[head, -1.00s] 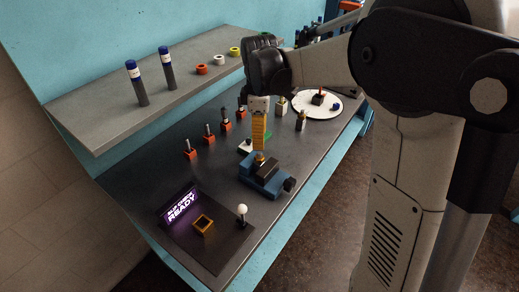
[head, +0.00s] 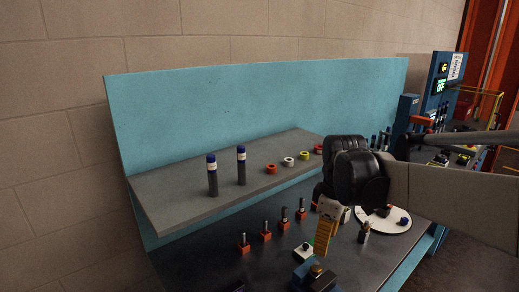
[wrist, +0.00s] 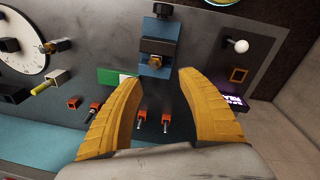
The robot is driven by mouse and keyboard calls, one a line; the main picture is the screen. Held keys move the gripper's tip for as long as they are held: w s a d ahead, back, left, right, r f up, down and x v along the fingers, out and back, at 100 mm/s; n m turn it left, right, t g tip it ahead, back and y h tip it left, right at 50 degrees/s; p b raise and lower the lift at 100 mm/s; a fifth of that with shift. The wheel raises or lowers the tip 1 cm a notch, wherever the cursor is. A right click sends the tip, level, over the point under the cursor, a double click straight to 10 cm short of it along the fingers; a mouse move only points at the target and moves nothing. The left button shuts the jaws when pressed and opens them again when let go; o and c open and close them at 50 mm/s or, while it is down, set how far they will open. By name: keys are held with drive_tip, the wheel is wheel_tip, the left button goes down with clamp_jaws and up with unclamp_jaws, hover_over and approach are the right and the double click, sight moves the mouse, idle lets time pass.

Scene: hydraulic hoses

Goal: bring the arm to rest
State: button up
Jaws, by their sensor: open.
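My gripper (head: 324,245) is in the head view, pointing down above the dark workbench, with its yellow fingers seen edge-on. In the wrist view my gripper (wrist: 161,78) has its two curved yellow fingers spread apart with nothing between them. The blue vise (head: 306,279), partly cut off by the lower edge of the head view, stands below the fingers. The vise (wrist: 158,35) shows whole in the wrist view, beyond the fingertips, with a brass-coloured piece (wrist: 155,62) in it. The fingers look apart from the vise.
A grey shelf (head: 190,200) carries two blue-capped cylinders (head: 212,175) and several coloured rings (head: 271,169). Several orange-based fittings (head: 265,231) stand behind my gripper. A white disc (head: 386,222) lies right of it. In the wrist view, a white knob (wrist: 241,46) stands right of the vise.

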drive_tip(key=s+f+m+t+b, duration=0.1)
drive_tip(key=s+m+t, duration=0.4)
drive_tip(key=s+m, duration=0.6)
drive_tip(key=shift+s+f+t, duration=0.4)
drive_tip(key=shift+s+f, duration=0.3)
drive_tip(key=shift+s, duration=2.15)
